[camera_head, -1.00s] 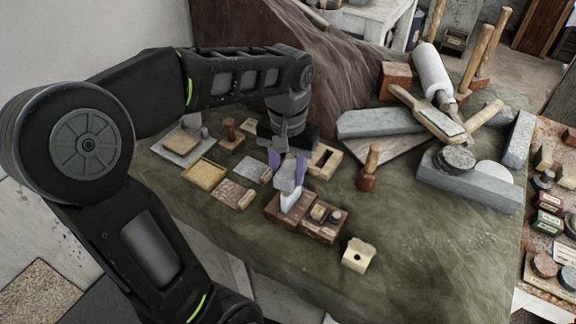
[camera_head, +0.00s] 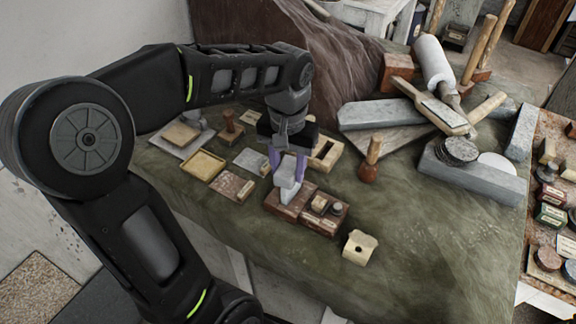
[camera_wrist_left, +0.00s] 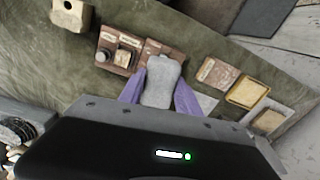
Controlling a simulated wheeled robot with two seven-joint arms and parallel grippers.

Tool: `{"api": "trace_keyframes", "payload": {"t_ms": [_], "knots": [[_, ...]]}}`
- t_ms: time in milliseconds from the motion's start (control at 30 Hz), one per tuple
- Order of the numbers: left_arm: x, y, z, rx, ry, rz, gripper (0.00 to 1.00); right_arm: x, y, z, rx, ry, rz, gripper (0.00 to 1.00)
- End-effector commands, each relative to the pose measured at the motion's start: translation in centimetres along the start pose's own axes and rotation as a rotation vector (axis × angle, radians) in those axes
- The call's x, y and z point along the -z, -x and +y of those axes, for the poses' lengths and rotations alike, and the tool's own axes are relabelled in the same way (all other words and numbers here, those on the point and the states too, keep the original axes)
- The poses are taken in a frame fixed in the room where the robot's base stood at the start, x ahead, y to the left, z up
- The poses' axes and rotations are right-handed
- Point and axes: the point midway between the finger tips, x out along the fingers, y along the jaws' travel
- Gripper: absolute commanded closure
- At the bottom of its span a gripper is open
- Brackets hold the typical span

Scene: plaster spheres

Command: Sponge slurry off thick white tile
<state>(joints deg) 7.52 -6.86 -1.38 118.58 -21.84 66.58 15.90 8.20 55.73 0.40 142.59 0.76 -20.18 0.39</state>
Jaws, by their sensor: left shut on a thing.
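My left gripper (camera_head: 288,165) has its purple fingers shut on a pale grey-white block (camera_head: 288,188), upright over the brown board. In the left wrist view the block (camera_wrist_left: 162,82) sits between the purple fingers (camera_wrist_left: 160,92), grey and narrower near its top. Whether it is the thick white tile or something else, I cannot tell. Whether its lower end touches the board is unclear. No slurry can be made out. A cream block with a dark hole (camera_head: 359,248) lies at the front; I cannot tell whether it is a sponge. My right gripper is out of view.
Brown boards (camera_head: 325,213) with small blocks lie under and beside the held block. A shallow yellow tray (camera_head: 203,165) is to the left. A wooden-handled tool (camera_head: 370,160) stands to the right, before grey stone slabs (camera_head: 472,180). The cloth's front right is clear.

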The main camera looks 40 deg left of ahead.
Motion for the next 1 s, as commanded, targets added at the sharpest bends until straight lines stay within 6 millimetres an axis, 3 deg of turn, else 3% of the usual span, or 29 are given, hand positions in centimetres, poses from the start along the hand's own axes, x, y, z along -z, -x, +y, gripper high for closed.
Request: {"api": "trace_keyframes", "payload": {"t_ms": [1000], "knots": [[0.0, -1.2, 0.0, 0.0, 0.0, 0.0, 0.93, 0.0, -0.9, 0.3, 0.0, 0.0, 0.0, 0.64]]}}
